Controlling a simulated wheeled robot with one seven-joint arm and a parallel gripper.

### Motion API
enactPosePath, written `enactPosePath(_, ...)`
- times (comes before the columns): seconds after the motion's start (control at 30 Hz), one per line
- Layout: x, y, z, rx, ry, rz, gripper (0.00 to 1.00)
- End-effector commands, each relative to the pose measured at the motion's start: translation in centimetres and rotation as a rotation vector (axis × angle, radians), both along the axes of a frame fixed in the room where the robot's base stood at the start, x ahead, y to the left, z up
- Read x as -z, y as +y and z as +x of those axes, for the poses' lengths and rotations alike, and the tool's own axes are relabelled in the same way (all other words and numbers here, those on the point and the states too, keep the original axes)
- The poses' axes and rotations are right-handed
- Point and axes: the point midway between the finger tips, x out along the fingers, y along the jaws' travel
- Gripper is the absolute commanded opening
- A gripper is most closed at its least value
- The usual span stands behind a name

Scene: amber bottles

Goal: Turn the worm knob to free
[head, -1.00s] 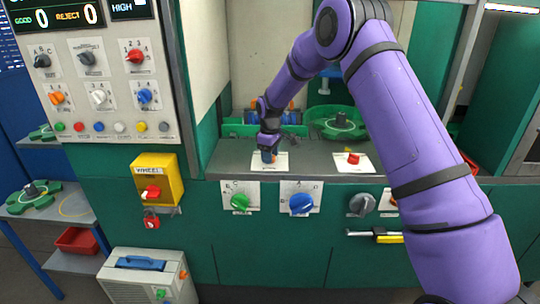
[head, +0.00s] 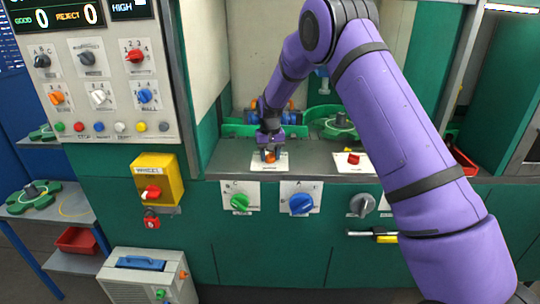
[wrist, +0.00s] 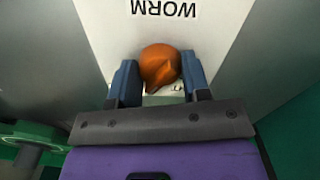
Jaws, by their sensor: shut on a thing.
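The worm knob (wrist: 160,68) is orange and round with a raised ridge. It sits on a white plate (wrist: 110,30) that reads WORM, upside down in the wrist view. In the head view the orange knob (head: 270,158) shows on its white plate on the grey ledge. My gripper (wrist: 158,85) has its two blue fingers on either side of the knob and is shut on it. It also shows in the head view (head: 270,154), pointing down at the plate. The plate's position marks are mostly hidden behind the knob and gripper.
A red knob (head: 352,158) on a white plate sits to the right on the same ledge (head: 315,163). Green (head: 239,202) and blue (head: 300,203) knobs are on the front panel below. A green round tray (head: 335,126) stands behind.

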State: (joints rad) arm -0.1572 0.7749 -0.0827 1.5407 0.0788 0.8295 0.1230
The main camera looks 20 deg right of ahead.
Motion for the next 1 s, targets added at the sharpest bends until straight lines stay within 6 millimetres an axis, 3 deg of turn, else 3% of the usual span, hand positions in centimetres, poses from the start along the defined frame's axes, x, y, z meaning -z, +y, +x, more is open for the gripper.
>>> enactPosePath(0.4, -0.07, -0.01, 0.07, 0.213, -0.002, 0.0, 0.2)
enactPosePath(1.0, -0.07, 0.01, 0.06, 0.252, -0.002, 0.0, 0.2)
